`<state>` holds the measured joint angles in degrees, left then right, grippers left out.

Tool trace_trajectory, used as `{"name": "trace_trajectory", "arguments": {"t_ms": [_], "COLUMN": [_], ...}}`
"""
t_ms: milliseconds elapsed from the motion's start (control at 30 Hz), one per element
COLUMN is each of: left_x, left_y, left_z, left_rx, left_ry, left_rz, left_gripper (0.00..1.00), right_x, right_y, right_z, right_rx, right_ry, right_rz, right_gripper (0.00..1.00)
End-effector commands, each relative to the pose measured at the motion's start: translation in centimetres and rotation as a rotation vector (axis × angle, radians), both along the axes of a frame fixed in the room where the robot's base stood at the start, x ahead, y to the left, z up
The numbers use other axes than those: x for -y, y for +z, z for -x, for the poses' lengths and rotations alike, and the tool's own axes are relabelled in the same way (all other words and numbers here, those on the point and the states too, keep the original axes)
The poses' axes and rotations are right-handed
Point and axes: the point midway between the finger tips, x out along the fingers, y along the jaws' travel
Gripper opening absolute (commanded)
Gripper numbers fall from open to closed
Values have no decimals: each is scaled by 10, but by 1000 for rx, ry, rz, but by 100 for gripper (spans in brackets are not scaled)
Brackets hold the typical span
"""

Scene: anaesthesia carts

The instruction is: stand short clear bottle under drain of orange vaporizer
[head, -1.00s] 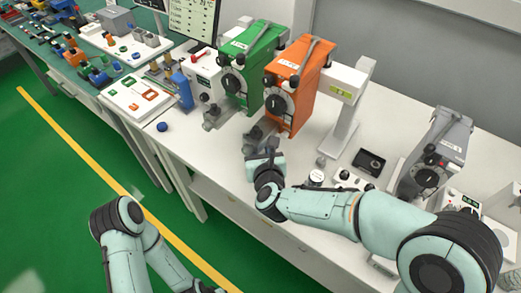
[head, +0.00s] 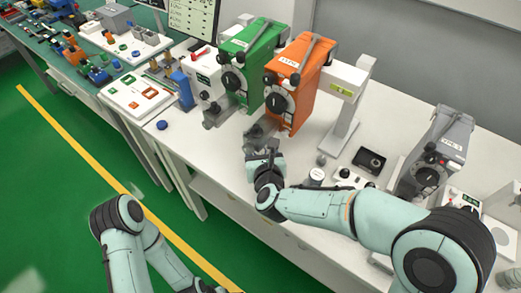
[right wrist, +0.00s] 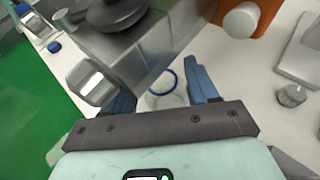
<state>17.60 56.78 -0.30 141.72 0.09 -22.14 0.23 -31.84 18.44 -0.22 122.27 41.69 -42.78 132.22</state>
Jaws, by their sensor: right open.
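The orange vaporizer (head: 290,88) stands on the white bench, with its grey drain block (head: 253,133) low at its front left. My right gripper (head: 263,152) is beside that drain, low over the bench. In the right wrist view the open right gripper (right wrist: 162,95) has its blue fingers apart, one on each side of a clear bottle (right wrist: 168,98) with a blue rim ring. The bottle appears upright, close to the grey drain block (right wrist: 140,50), which partly covers it. The bottle cannot be made out in the head view. My left gripper is out of view.
A green vaporizer (head: 246,68) stands left of the orange one. A white stand (head: 346,100), a small black tray (head: 369,160) and a grey vaporizer (head: 436,155) are to the right. A blue cap (head: 162,125) lies near the bench's left edge.

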Motion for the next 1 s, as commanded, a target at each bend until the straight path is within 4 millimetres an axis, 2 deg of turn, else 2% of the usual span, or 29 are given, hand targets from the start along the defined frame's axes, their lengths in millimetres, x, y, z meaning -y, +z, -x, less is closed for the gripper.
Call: {"name": "trace_trajectory", "arguments": {"t_ms": [167, 400, 600, 767, 1000], "left_x": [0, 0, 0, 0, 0], "left_y": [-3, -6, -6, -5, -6], "left_z": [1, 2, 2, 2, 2], "left_rx": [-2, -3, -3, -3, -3], "left_ry": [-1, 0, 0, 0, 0], "left_rz": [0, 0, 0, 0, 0], "left_gripper": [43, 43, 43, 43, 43], "right_x": [4, 11, 16, 17, 17], "right_y": [12, 33, 44, 47, 47], "right_z": [25, 73, 101, 109, 110], "right_rx": [3, 4, 3, 1, 0], "right_ry": [1, 1, 1, 1, 0], "right_rz": [-2, -3, -1, -1, 0], "right_gripper": [58, 58, 58, 58, 58]}}
